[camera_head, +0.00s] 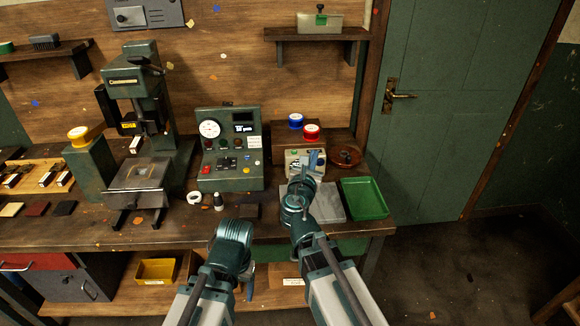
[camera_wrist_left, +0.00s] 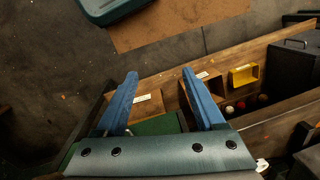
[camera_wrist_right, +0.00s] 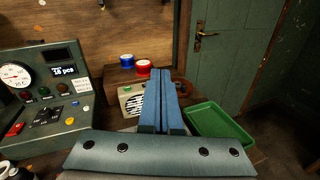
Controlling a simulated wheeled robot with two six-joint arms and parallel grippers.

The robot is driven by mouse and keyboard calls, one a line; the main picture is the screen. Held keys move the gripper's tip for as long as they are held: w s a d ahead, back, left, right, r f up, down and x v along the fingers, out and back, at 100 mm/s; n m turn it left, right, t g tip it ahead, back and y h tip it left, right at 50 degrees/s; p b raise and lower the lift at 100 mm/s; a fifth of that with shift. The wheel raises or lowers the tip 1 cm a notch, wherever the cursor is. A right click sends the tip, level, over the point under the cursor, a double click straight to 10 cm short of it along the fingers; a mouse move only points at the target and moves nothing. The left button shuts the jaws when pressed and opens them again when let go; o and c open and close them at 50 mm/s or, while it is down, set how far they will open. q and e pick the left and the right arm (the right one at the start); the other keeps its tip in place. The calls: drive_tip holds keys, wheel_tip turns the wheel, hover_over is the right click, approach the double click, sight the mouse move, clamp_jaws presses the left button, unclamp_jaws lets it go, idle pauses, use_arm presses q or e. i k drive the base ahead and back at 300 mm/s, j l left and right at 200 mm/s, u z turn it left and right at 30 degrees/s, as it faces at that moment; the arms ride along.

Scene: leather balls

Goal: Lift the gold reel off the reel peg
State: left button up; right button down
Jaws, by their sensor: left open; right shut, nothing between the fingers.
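The gold reel (camera_head: 79,134) is a yellow roll with a pale top. It sits on top of a green block (camera_head: 90,165) at the left of the press in the head view. Any peg under or inside it is hidden. My left gripper (camera_wrist_left: 159,82) is open and empty, low in front of the bench, well to the right of the reel; its fingers are mostly hidden in the head view. My right gripper (camera_wrist_right: 161,74) is shut and empty, in front of the small radio-like box (camera_head: 300,163), far right of the reel.
A blue reel (camera_head: 296,121) and a red reel (camera_head: 311,131) stand on a wooden box at the back. The green press (camera_head: 143,90) and control panel (camera_head: 230,178) rise between reel and grippers. A green tray (camera_head: 364,199) lies at the right; a yellow bin (camera_head: 157,271) sits below.

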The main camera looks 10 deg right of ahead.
sight(80, 137)
drive_tip(key=u, duration=0.8)
drive_tip(key=i+u, duration=0.2)
drive_tip(key=u, duration=0.6)
drive_tip(key=i+l, duration=0.15)
drive_tip(key=i, duration=0.2)
drive_tip(key=i+l, duration=0.15)
drive_tip(key=i, duration=0.25)
